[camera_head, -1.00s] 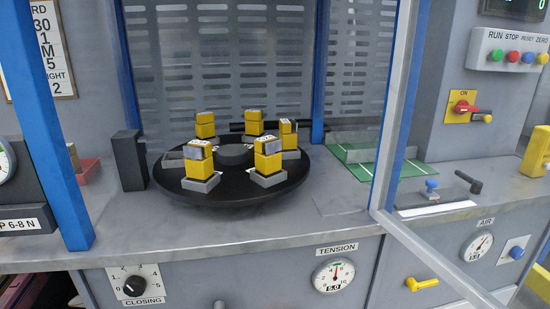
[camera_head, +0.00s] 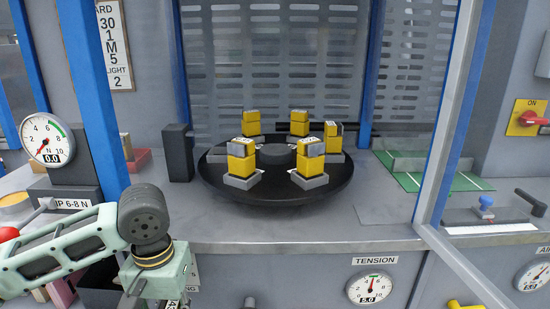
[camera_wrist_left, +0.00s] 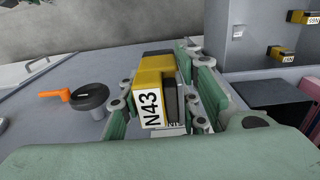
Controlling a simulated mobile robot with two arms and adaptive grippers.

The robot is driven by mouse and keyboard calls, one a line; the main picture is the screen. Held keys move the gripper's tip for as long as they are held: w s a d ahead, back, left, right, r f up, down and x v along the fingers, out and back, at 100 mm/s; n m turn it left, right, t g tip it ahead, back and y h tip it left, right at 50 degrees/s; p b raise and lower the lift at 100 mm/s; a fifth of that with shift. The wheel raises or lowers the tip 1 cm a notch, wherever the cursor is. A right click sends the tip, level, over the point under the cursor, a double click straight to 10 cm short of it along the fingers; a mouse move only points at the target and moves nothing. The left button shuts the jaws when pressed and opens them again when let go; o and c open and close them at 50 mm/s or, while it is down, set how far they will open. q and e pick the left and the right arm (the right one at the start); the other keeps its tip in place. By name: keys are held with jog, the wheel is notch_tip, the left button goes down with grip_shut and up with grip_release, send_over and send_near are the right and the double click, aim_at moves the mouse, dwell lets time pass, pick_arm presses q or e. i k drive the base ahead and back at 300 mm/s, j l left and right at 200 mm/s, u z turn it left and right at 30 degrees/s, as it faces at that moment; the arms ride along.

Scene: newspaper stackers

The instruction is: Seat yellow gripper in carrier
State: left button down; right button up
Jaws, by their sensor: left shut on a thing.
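My left gripper (camera_wrist_left: 163,92) is shut on a yellow gripper (camera_wrist_left: 155,77) with a dark side and a white label reading N43, seen in the left wrist view. In the head view my left arm comes in at the lower left, in front of the bench; its fingers and the held piece are not clear there. A black round turntable (camera_head: 275,202) carries several yellow grippers, such as one at front left (camera_head: 241,163) and one at front right (camera_head: 308,165), seated in grey carriers. A low grey carrier (camera_head: 216,155) at the turntable's left shows no yellow piece on it. My right gripper is not seen.
Blue posts (camera_head: 97,110) and a pale frame bar (camera_head: 448,110) stand at the bench front. A dark box (camera_head: 178,153) stands left of the turntable. A green tray (camera_head: 430,172) lies to the right. The left wrist view shows an orange-handled knob (camera_wrist_left: 88,96).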

aim_at(221, 159)
jog(key=k+l, duration=0.3)
jog(key=k, duration=0.15)
jog(key=k+l, duration=0.3)
jog(key=k, duration=0.2)
